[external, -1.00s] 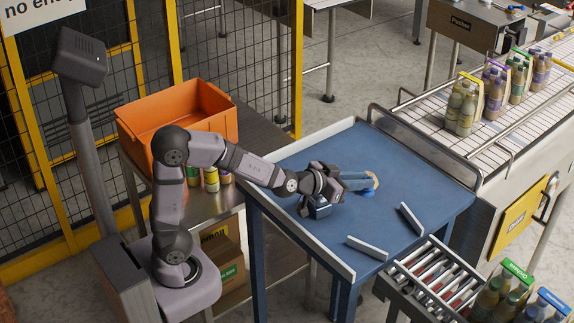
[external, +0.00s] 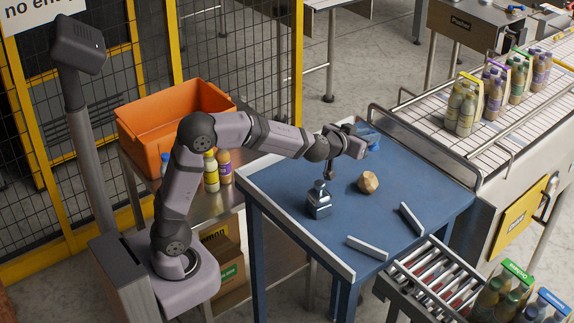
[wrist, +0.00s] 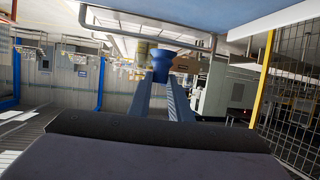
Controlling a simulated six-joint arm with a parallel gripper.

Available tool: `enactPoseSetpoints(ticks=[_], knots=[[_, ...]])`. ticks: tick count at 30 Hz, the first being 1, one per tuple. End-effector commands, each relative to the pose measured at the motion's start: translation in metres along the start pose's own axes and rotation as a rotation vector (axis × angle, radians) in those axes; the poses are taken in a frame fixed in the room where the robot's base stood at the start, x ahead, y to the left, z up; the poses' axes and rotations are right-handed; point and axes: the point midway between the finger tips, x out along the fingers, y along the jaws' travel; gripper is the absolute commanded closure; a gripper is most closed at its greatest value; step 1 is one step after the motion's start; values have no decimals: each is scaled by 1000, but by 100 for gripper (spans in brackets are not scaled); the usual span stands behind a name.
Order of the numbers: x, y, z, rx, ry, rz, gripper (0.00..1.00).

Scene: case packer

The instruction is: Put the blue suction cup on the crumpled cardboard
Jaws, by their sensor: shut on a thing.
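The blue suction cup (wrist: 162,60) sits between my fingertips in the wrist view, with its wide rim up. My gripper (external: 371,138) is shut on it and held above the far part of the blue table, pointing right. In the external view the cup is hard to separate from the blue fingers. The crumpled cardboard (external: 368,182) is a tan, faceted lump on the table, below my gripper and apart from it. Its top is bare.
A dark metal block with a knob (external: 319,203) stands on the blue table (external: 290,172) left of the cardboard. Two pale guide bars (external: 411,219) lie toward the roller conveyor (external: 437,284). An orange crate (external: 180,118) and bottles stand on the side bench.

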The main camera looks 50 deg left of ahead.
Motion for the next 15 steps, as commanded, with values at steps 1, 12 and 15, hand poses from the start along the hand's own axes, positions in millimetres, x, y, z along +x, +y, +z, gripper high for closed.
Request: enactPoseSetpoints(ticks=[1,12,15], knots=[[0,0,-1,2,2,7,100],[9,0,26,7,-1,16,100],[15,0,41,7,-1,16,100]])
